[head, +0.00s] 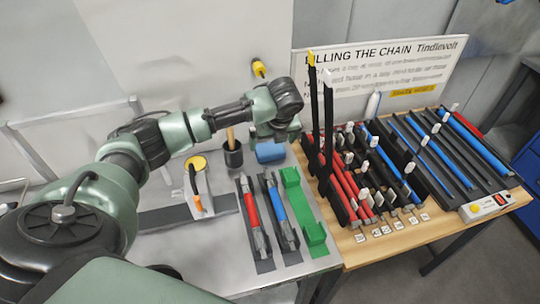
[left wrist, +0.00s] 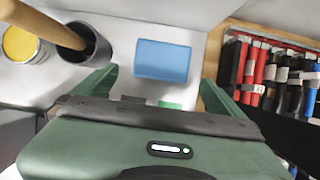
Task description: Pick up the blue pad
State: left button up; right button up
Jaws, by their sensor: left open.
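The blue pad (head: 270,152) lies on the grey-white bench, to the right of a dark cup, in the head view. In the left wrist view the blue pad (left wrist: 162,60) is a rounded block just beyond the fingertips, lying between their lines. My left gripper (left wrist: 160,82) is open, with one green finger on each side and nothing between them. In the head view my left gripper (head: 280,130) is at the end of the arm, above and close to the pad, partly hidden by the wrist. My right gripper is not in view.
The dark cup (head: 232,155) with a wooden handle stands left of the pad. A yellow-topped can (head: 195,163) stands further left. Red and blue tools and a green holder (head: 300,205) lie in front. A wooden table (head: 440,222) with racks of rods adjoins at right.

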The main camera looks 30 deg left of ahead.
aim_at(271, 150)
pick_arm(q)
jog(key=p+x, duration=0.1)
jog(key=x, duration=0.5)
jog(key=shift+w+f+p, duration=0.15)
jog(key=shift+w+p, duration=0.05)
jog(key=shift+p, duration=0.15)
jog(key=shift+w+a+f, duration=0.15)
jog(key=shift+f, duration=0.35)
jog(key=c, duration=1.2)
jog(key=shift+o, duration=0.2)
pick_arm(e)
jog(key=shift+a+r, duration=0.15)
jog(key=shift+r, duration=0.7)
pick_arm(q)
jog(key=shift+r, duration=0.1)
jog(key=shift+r+b, duration=0.45)
jog(key=shift+r, duration=0.05)
jog(key=s+d, duration=0.1)
jog(key=s+d+b, duration=0.1)
jog(key=d, duration=0.1)
jog(key=shift+s+d+f, duration=0.1)
jog(key=shift+s, duration=0.25)
notch_tip(271, 150, up, 14)
jog(key=b, duration=0.1)
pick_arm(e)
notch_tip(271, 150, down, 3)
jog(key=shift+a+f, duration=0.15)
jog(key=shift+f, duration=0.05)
